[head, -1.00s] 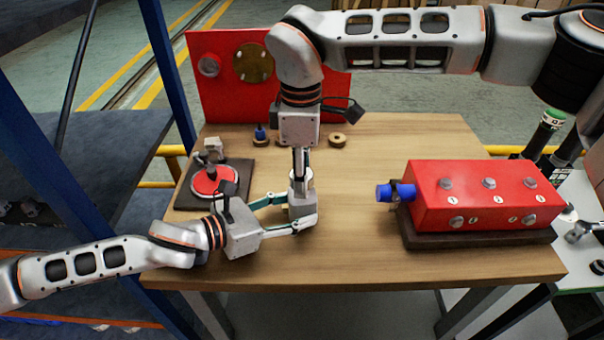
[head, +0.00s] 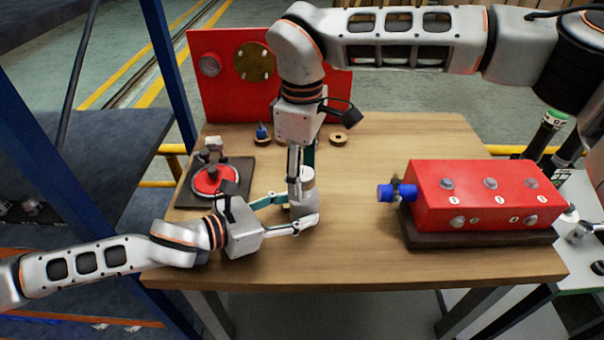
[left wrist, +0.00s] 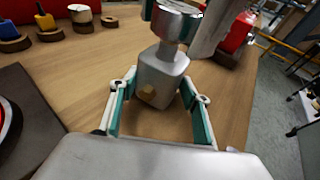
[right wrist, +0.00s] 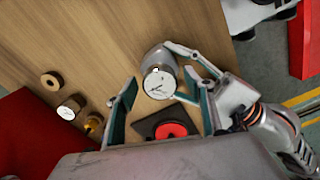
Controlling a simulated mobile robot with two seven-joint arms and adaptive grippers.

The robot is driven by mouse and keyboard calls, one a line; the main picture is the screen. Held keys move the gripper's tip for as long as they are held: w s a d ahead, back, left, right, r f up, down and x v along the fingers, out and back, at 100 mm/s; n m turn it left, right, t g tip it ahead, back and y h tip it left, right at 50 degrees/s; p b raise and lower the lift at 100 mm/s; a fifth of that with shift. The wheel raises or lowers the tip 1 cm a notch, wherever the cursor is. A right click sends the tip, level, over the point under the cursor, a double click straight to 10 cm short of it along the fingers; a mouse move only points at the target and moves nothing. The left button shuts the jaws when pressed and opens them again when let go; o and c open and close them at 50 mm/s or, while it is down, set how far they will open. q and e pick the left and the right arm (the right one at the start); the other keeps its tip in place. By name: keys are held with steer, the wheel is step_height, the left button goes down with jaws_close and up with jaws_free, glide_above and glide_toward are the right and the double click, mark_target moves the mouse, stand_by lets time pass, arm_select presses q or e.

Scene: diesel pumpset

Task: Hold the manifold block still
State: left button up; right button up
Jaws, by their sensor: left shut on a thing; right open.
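The manifold block is a small grey metal block (left wrist: 158,84) with a brass-coloured port on its near face. It stands on the wooden table, and a round gauge with a white dial (right wrist: 160,84) sits on top of it. My left gripper (head: 298,212) is shut on the block from the left, with one finger on each side in the left wrist view (left wrist: 160,98). My right gripper (head: 299,172) comes down from above near the gauge. Its fingers are apart in the right wrist view (right wrist: 165,100), and the gauge shows beyond them. Contact with the gauge cannot be told.
A dark plate with a red disc (head: 215,180) lies at the left. A red box with a blue fitting (head: 478,195) stands on a dark base at the right. Small round parts (head: 338,139) sit before a red panel (head: 221,90) at the back. The front middle table is clear.

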mark_target(302, 173)
step_height(302, 173, up, 12)
steer(key=shift+f, duration=0.2)
arm_select(q)
steer(key=o, duration=1.6)
steer(key=shift+a, duration=0.15)
